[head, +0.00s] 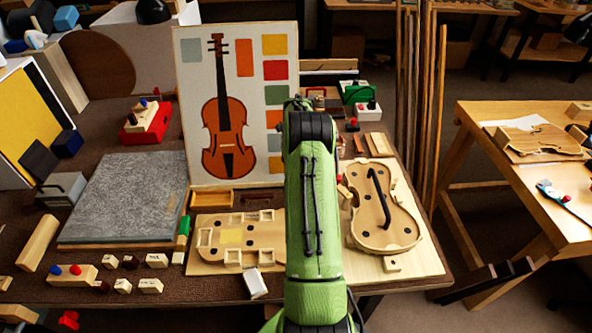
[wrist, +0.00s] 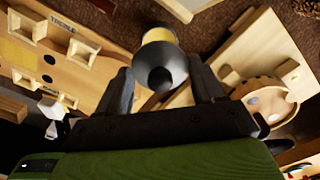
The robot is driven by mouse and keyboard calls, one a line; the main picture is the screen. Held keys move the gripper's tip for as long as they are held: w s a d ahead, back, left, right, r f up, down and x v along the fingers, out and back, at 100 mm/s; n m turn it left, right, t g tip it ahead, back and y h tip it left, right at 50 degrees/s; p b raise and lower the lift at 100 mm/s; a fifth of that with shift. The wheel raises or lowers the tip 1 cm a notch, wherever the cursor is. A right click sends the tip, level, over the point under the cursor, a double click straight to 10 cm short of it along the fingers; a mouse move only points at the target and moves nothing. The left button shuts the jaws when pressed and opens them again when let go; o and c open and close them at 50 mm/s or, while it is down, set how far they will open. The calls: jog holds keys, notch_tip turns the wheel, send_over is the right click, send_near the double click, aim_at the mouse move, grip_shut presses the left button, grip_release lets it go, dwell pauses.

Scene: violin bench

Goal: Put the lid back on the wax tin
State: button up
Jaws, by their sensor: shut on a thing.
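My gripper (wrist: 160,70) shows in the wrist view with its two dark fingers on either side of a round grey metal piece. This piece looks like the lid (wrist: 172,62), with a dark round knob facing the camera, and the fingers are shut on it. A yellow patch, which looks like the wax in the tin (wrist: 156,35), shows just beyond the lid. Most of the tin is hidden behind the lid, and I cannot tell whether the two touch. In the head view my green arm hides the gripper, lid and tin.
A pale wooden mould (head: 225,238) lies left of my arm, and a violin plate (head: 385,232) on a board lies right. A small white block (head: 254,283) is at the bench's front edge. A violin picture board (head: 232,120) stands behind. A grey stone slab (head: 130,195) lies left.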

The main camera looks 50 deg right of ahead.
jog(key=shift+f+b, duration=1.9)
jog(key=shift+f, duration=1.15)
jog(key=shift+f+b, duration=0.2)
jog(key=shift+b, duration=0.1)
jog(key=o, duration=1.1)
jog(key=shift+o, duration=0.2)
jog(key=shift+r+p, duration=2.3)
jog(key=shift+r, duration=1.3)
grip_shut()
jog(key=shift+f, duration=0.2)
